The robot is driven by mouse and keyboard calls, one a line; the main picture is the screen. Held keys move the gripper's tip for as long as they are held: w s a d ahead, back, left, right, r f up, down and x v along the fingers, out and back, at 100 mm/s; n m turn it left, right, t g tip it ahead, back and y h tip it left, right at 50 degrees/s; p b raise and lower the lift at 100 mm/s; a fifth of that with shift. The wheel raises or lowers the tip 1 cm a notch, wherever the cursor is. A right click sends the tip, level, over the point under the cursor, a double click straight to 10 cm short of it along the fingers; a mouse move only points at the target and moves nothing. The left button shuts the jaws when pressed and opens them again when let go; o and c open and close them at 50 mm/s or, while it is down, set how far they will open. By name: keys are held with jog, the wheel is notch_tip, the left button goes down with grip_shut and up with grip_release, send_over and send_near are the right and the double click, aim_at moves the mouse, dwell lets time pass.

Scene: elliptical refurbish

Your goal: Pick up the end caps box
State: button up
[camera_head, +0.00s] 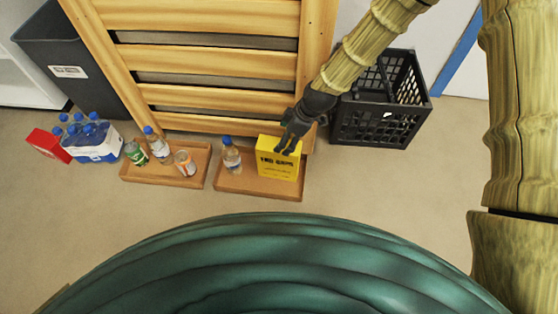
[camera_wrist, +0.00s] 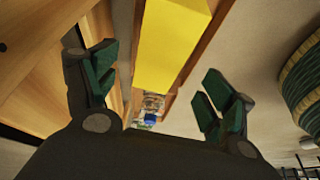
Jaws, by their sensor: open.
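The end caps box (camera_head: 277,165) is yellow with dark printing. It stands upright at the right end of a wooden tray on the floor. In the wrist view the yellow box (camera_wrist: 170,45) lies ahead of my gripper, between the lines of its two fingers. My gripper (camera_head: 290,140) is at the top of the box in the head view; I cannot tell whether it touches it. In the wrist view my gripper (camera_wrist: 158,88) is open, with dark green finger pads spread apart and nothing between the fingertips.
The box's tray (camera_head: 230,184) also holds a blue-capped bottle (camera_head: 231,155). A second tray (camera_head: 150,177) on the left holds bottles and a can. A slatted wooden panel (camera_head: 210,62) rises close behind. A black crate (camera_head: 375,130) stands right. Floor in front is clear.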

aim_at(279, 159)
jog(key=shift+b+x, duration=1.2)
jog(key=shift+x, duration=0.85)
jog(key=shift+d+f+p, duration=0.1)
jog(key=shift+f+p, duration=0.2)
jog(key=shift+c, duration=0.5)
jog(key=c, duration=1.7)
